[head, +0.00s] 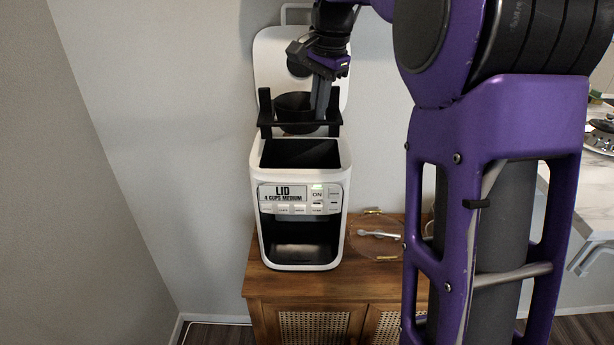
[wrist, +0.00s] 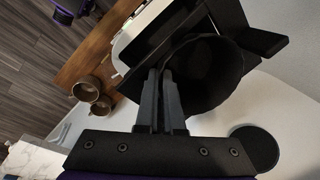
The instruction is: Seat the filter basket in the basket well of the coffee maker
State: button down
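The white coffee maker (head: 342,180) stands on the cabinet with its lid (head: 272,62) raised behind it. Its dark basket well (head: 300,153) is open at the top. The filter basket (head: 293,101), a dark round cup, is above and behind the well opening. A black bracket (head: 265,112) with two uprights surrounds it; I cannot tell whether they are joined. My gripper (head: 322,103) points down at the basket's right side. In the wrist view its fingers (wrist: 160,75) are close together on the rim of the basket (wrist: 215,70). The basket's underside is mostly hidden.
The wooden cabinet top (head: 262,284) carries a clear round tray (head: 365,248) with a light utensil on it, right of the coffee maker. Brown cups (wrist: 87,89) show in the wrist view. The wall is close behind, and a white counter (head: 592,190) is at the right.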

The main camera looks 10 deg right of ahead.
notch_tip(320, 180, down, 16)
jog(key=shift+s+f+b, duration=0.1)
jog(key=shift+b, duration=0.45)
jog(key=c, duration=1.3)
grip_release()
jog(key=r, duration=0.4)
jog(key=s+r, duration=0.1)
jog(key=r, duration=0.3)
jog(key=s+d+r+p, duration=0.1)
jog(key=r, duration=0.3)
